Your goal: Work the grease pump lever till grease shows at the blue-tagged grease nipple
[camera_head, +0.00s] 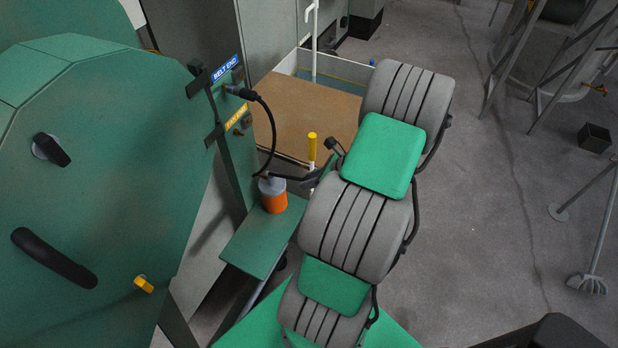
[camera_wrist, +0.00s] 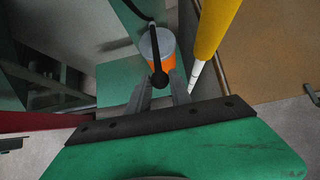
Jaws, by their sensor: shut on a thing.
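The grease pump (camera_head: 273,201) has an orange body and grey top and stands on a green ledge. Its dark lever (camera_head: 292,178) reaches right toward my gripper (camera_head: 312,180). In the wrist view, the pump (camera_wrist: 165,63) is just beyond my two fingers, which are shut on the lever's round black end (camera_wrist: 158,80). A black hose (camera_head: 272,130) runs from the pump up to a coupler (camera_head: 241,92) just below the blue "BELT END" tag (camera_head: 225,68). The coupler hides the grease nipple there. I make out no grease. A yellow tag (camera_head: 237,118) sits below.
A yellow-topped post (camera_head: 312,147) stands close to my gripper; it also shows in the wrist view (camera_wrist: 213,30). The large green guard (camera_head: 100,180) fills the left. A brown board (camera_head: 305,112) lies behind.

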